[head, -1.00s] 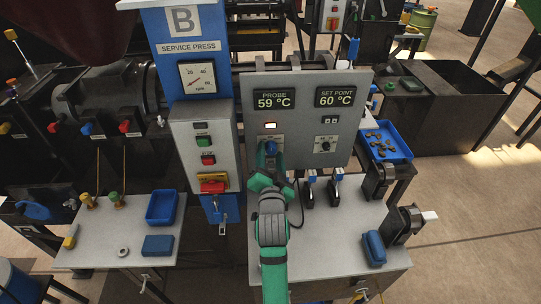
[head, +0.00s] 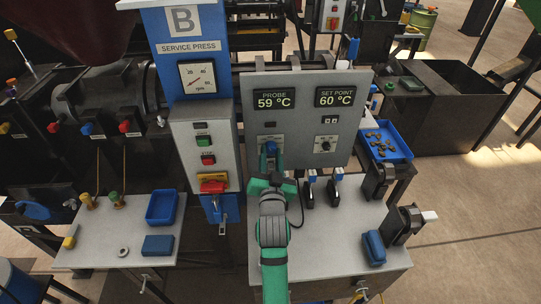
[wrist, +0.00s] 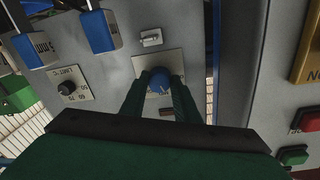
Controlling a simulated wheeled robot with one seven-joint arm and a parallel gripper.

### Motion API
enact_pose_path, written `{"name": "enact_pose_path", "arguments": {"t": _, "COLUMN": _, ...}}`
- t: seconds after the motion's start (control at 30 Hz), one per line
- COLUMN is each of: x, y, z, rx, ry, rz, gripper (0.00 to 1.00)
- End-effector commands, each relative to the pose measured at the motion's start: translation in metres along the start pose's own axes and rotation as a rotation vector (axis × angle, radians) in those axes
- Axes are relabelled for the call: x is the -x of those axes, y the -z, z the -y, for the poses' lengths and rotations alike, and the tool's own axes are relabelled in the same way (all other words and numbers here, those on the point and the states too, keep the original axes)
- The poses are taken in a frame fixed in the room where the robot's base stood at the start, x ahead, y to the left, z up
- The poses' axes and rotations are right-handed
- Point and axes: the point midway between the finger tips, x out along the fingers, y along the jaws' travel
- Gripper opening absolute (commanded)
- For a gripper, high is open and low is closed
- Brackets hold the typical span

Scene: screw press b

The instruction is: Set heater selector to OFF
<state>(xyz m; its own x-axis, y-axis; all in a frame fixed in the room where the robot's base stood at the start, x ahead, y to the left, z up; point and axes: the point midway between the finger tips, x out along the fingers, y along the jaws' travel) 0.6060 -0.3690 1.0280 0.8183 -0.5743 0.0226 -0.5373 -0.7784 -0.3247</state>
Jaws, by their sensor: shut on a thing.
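The heater selector is a blue knob (wrist: 160,80) on a pale plate (wrist: 148,65) in the wrist view. In the head view the blue knob (head: 269,146) sits low on the left of the grey control panel (head: 295,157), mostly hidden by my gripper. My gripper (head: 270,160) reaches up to it from below. In the wrist view my gripper (wrist: 160,98) has a finger on each side of the knob and is shut on it. The plate's markings are too small or covered to read. The indicator lamp (head: 270,125) above the knob is dark.
The panel displays show probe 59 °C (head: 273,97) and set point 60 °C (head: 335,96). A black dial (head: 326,146) is right of the selector. Two blue-topped clamps (head: 322,188) stand below the panel. The press's button box (head: 204,150) with a red lever is close on the left.

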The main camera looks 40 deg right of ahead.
Motion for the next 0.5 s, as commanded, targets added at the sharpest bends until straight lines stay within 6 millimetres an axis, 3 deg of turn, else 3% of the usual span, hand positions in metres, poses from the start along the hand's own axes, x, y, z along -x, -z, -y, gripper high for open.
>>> {"name": "enact_pose_path", "arguments": {"t": 0.5, "x": 0.0000, "y": -0.0007, "z": -0.0026, "rx": 0.490, "ry": 0.019, "rz": -0.025, "gripper": 0.06}}
